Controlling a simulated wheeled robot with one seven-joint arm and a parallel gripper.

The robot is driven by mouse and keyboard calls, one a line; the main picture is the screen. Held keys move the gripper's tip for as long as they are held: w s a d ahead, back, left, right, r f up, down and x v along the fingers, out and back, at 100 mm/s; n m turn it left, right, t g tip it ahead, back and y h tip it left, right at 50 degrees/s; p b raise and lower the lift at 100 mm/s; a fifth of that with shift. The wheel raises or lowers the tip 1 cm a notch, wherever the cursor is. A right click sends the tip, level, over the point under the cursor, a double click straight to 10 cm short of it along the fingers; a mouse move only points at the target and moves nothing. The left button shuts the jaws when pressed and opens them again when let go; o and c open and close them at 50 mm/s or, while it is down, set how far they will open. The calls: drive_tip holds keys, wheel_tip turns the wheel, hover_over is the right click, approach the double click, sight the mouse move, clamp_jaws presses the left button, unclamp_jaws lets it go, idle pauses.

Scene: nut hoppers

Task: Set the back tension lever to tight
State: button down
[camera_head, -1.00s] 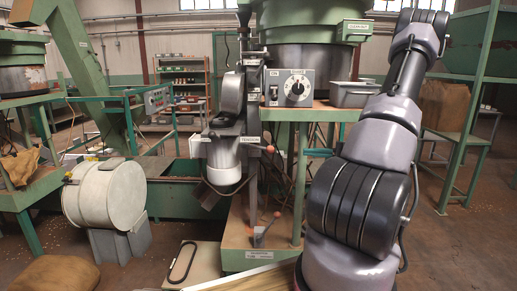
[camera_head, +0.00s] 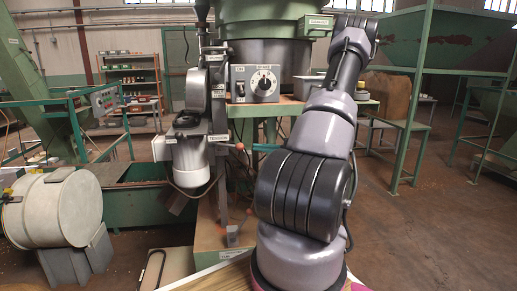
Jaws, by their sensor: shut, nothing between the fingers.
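The machine with the TENSION label (camera_head: 218,138) stands left of centre in the head view. A lever with a red-orange knob (camera_head: 240,147) sticks out to the right just below the label. Two more red-orange knobs show lower on the stand, one at the right (camera_head: 250,211) and one at the left (camera_head: 221,229). I cannot tell which of these is the back tension lever, nor read its setting. My arm rises right of the machine, and its end is not visible. My gripper is not in view.
A control box with a dial (camera_head: 263,83) stands behind the machine, below a large green bowl (camera_head: 270,20). A pale drum (camera_head: 52,208) lies at the left. A green frame table (camera_head: 400,125) stands at the right. Open floor (camera_head: 430,225) shows at the lower right.

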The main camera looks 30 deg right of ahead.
sight(241, 146)
drive_tip(key=x, duration=0.7)
drive_tip(key=shift+a, duration=0.1)
